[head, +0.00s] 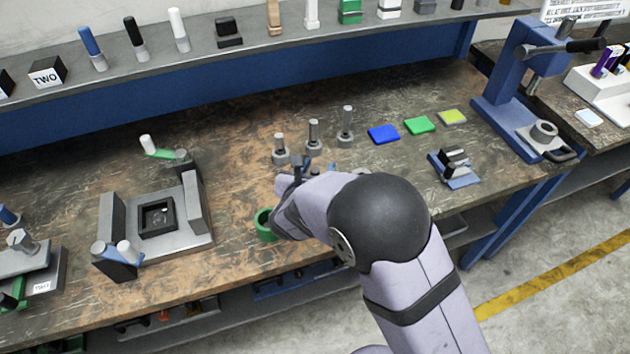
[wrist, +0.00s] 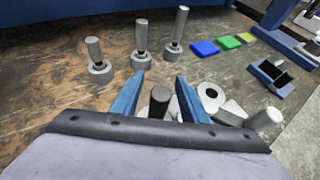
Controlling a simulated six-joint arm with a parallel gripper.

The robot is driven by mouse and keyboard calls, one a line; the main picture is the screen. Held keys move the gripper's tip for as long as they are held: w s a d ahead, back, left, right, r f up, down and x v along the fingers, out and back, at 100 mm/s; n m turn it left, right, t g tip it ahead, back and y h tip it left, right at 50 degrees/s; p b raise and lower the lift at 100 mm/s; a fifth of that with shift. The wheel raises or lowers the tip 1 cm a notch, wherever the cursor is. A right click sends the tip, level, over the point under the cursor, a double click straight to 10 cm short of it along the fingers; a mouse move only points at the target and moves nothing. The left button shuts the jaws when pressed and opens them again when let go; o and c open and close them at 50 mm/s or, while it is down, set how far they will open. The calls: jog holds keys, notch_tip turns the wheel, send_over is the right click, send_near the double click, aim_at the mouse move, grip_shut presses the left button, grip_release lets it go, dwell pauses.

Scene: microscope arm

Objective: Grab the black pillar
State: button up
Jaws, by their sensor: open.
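A short dark black pillar (wrist: 159,101) shows in the wrist view, standing among loose pale parts. It lies in the gap between the two blue fingers of my gripper (wrist: 161,77), nearer the left part of the gap. The fingers are spread apart, with nothing clamped. Whether they reach down beside the pillar or are above it I cannot tell. In the head view my gripper (head: 301,164) is low over the bench, and my arm hides the loose parts. Another black-topped pillar (head: 131,31) with a grey lower part stands on the back shelf.
Several grey posts on round bases (head: 313,134) stand just beyond my gripper. A white ring (wrist: 210,92) and a grey cylinder (wrist: 266,118) are at its right. A green cup (head: 265,224) is close by my arm. Blue, green and yellow pads (head: 383,134) lie farther right.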

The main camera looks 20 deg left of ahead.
jog(key=shift+w, duration=0.2)
grip_shut()
jog(key=shift+a, duration=0.1)
jog(key=shift+r, duration=0.1)
